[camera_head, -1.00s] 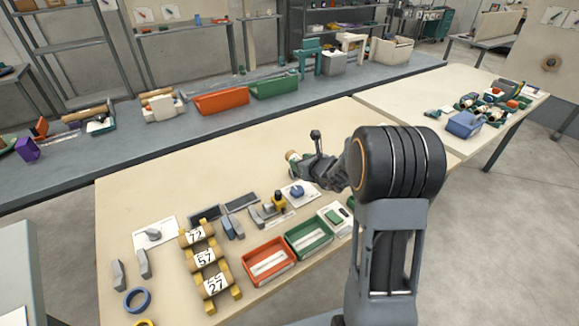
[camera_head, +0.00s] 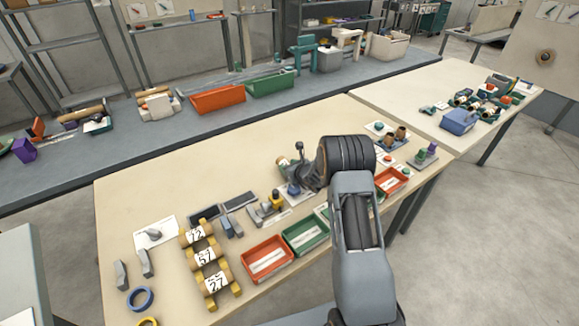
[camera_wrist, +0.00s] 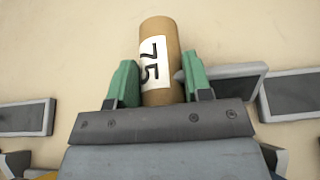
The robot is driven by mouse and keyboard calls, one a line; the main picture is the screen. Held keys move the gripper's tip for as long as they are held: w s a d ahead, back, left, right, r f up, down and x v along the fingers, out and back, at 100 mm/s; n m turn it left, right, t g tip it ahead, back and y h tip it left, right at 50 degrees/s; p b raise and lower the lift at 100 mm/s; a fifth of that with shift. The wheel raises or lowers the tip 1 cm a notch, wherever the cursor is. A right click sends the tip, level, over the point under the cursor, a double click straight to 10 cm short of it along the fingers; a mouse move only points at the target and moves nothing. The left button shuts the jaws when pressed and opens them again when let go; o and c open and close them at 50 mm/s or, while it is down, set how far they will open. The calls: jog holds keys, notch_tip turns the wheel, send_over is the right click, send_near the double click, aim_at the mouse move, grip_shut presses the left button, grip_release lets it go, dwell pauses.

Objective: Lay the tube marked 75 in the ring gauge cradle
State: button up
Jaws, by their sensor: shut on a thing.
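The brown tube marked 75 (camera_wrist: 160,35) is held between the green fingertips of my gripper (camera_wrist: 158,75) in the wrist view. Its label faces the camera and its far end sticks out beyond the fingers. In the head view my gripper (camera_head: 287,168) is above the middle of the light table, with the tube mostly hidden. Two grey blocks (camera_head: 121,275) (camera_head: 146,263) stand at the table's left end near a blue ring (camera_head: 140,299); they may be the ring gauge cradle, but I cannot tell for sure.
Tubes marked 72, 57 and 27 (camera_head: 206,258) lie on a wooden rack. A red tray (camera_head: 266,271) and a green tray (camera_head: 307,249) stand at the table's front edge. Dark flat pads (camera_head: 238,201) and a yellow-topped device (camera_head: 276,198) lie behind. The table's back left is clear.

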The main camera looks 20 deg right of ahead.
jog(key=shift+f+b, duration=0.35)
jog(key=shift+f, duration=0.05)
jog(key=o, duration=0.9)
jog(key=shift+r, duration=0.15)
